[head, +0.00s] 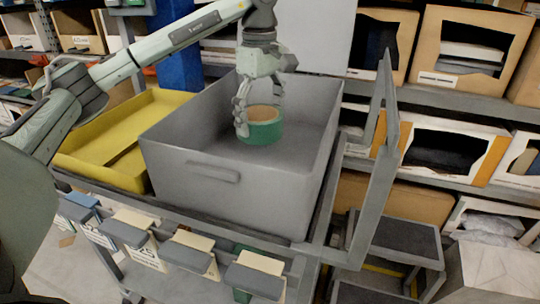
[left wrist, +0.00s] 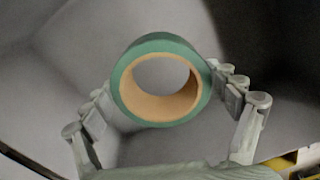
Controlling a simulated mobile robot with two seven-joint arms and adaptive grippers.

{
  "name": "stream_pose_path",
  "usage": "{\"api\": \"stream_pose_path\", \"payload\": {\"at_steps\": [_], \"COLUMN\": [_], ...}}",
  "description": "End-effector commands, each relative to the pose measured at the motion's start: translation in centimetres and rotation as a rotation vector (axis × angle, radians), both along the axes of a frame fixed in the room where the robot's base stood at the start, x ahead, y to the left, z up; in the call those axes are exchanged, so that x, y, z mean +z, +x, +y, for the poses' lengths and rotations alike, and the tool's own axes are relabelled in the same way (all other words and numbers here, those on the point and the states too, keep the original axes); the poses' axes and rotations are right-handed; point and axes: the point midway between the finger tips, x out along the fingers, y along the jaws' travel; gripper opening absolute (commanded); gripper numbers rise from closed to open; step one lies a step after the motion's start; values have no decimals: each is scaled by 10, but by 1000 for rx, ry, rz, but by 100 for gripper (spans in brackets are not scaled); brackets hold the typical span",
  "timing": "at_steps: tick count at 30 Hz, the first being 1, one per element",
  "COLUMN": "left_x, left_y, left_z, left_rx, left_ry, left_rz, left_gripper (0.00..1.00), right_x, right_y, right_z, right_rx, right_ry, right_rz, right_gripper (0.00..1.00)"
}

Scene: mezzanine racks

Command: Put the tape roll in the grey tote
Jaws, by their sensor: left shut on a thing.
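The tape roll (head: 261,131) is green on the outside with a tan cardboard core. It is inside the grey tote (head: 215,188), within its walls, near the middle. My left gripper (head: 258,112) reaches down into the tote from above, shut on the tape roll with a finger on either side. In the left wrist view the tape roll (left wrist: 162,80) sits between the two fingers, its hole facing the camera. I cannot tell whether the roll touches the tote floor. My right gripper is not in view.
A yellow tray (head: 110,138) stands left of the tote on the same cart. A grey upright frame (head: 375,170) rises at the cart's right end. Shelves with cardboard bins (head: 470,55) stand behind. The tote around the roll looks empty.

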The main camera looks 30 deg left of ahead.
Motion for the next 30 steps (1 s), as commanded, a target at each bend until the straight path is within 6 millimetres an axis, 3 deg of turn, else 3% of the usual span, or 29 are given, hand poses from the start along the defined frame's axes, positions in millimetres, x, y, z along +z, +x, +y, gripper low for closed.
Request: {"api": "stream_pose_path", "payload": {"at_steps": [4, 9, 20, 30], "left_x": [-17, -26, -66, -69], "left_y": [-16, -24, -25, -25], "left_z": [-24, -37, -38, -39], "left_rx": [-3, 1, 3, 2], "left_ry": [2, 1, 1, 0], "left_rz": [1, 0, 1, 0], "left_gripper": [54, 54, 54, 54], "right_x": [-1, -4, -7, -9], "right_y": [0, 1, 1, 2], "right_z": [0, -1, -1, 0], "right_rx": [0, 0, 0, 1], "right_ry": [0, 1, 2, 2], "right_rz": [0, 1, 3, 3], "right_gripper": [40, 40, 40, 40]}}
